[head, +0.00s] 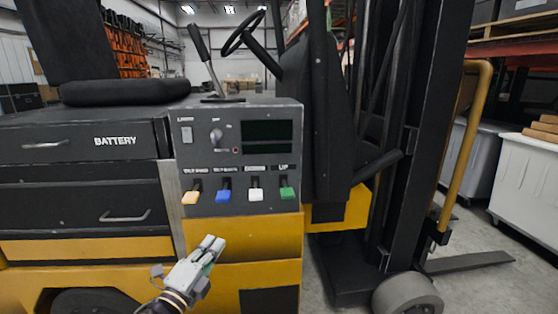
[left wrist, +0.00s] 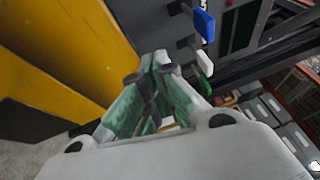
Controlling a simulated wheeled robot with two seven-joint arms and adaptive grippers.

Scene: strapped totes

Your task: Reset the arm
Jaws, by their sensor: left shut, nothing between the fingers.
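My left gripper (head: 209,246) is shut and empty in the head view, in front of the forklift's yellow lower body and below its control panel (head: 262,180). In the left wrist view its fingers (left wrist: 157,62) are close together at the tips. The panel carries an orange lever (head: 189,197), a blue lever (head: 223,196), a white lever (head: 255,194) and a green lever (head: 287,193). The gripper is apart from all of them. In the left wrist view the blue (left wrist: 204,26), white (left wrist: 204,62) and green levers lie beyond the fingers. My right gripper is in neither view.
The forklift's black mast (head: 415,130) and a grey wheel (head: 407,296) stand at the right. A yellow guard rail (head: 466,140) and white bins (head: 527,185) are behind it. Drawers with handles (head: 125,216) are at the left. Open floor shows between mast and bins.

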